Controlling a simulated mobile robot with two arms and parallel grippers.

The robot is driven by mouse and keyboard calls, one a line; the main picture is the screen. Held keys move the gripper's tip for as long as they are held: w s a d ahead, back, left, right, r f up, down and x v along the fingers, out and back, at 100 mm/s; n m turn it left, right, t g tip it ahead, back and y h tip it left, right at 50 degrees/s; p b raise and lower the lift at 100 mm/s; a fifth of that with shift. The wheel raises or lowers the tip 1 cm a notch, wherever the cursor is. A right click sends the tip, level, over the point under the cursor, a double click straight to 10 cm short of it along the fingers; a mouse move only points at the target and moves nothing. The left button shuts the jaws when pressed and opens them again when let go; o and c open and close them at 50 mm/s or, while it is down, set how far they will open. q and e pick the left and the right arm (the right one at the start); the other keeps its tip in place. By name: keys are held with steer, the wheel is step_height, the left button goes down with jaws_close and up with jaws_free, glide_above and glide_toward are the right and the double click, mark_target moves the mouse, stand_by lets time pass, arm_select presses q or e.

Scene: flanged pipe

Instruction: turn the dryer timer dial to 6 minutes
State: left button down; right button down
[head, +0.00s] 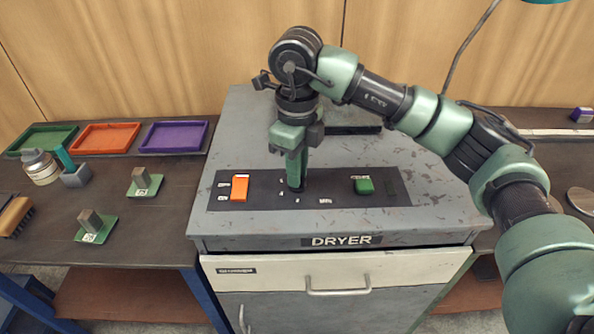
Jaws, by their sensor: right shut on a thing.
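The grey dryer (420,215) stands in the middle of the head view, with its name on the front edge. On its top is a dark control panel (338,200) with an orange switch (239,188) at the left and a green button (364,186) at the right. My right gripper (296,186) points straight down at the panel between these two, shut on the timer dial. The dial itself is mostly hidden by the fingers. Some small white marks show around it, too small to read surely. My left gripper is not in view.
Green (42,139), orange (105,137) and purple (174,136) trays lie on the left bench. Two green plates with metal blocks (145,183), a jar (40,168) and a brush (14,216) are there too. A drawer handle (338,291) sticks out of the dryer's front.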

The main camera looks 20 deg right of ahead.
steer(key=shift+r, duration=0.15)
steer(key=c, duration=1.4)
jaws_free()
steer(key=shift+c, duration=0.2)
step_height(320, 180, up, 8)
steer(key=shift+f+b, duration=0.15)
steer(key=shift+b, duration=0.25)
